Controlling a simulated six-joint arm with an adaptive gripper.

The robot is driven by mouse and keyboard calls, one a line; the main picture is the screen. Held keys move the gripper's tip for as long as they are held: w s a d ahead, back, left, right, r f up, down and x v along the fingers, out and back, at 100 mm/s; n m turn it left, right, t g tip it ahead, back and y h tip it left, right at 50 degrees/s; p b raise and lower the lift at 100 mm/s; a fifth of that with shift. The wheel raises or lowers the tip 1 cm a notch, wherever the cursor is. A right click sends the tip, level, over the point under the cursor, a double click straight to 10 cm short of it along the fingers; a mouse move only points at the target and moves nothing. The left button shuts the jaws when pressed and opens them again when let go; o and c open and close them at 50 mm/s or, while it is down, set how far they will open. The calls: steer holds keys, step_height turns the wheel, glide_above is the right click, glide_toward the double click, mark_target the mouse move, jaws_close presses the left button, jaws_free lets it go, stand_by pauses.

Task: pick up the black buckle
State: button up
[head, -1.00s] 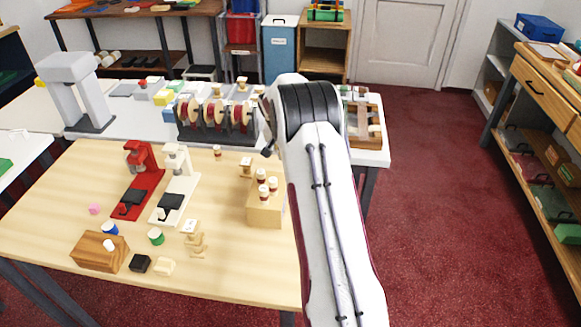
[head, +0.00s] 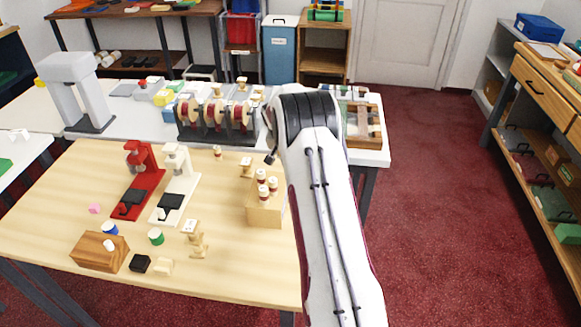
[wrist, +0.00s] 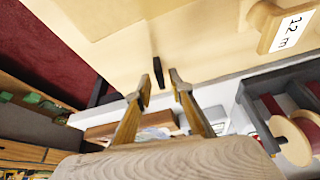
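A thin, dark, upright-looking piece (wrist: 158,72), which seems to be the black buckle, shows in the wrist view on the pale wooden table, close to its edge. My gripper (wrist: 160,84) is open, with one finger on each side of the piece in the picture. I see a gap on both sides of it, and cannot tell how far the fingertips are from it in depth. In the head view my arm hides the gripper and this piece. A small black block (head: 140,263) stands at the table's front left.
The wooden table (head: 60,205) holds a red press (head: 140,180), a white press (head: 178,185) and a wooden block (head: 264,212) with spools on it. A spool labelled 12 m (wrist: 278,25) is near in the wrist view. A ribbon rack (head: 215,122) stands behind.

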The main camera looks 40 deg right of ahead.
jaws_close()
steer(key=shift+r, duration=0.1)
step_height(320, 180, up, 10)
stand_by(0.6)
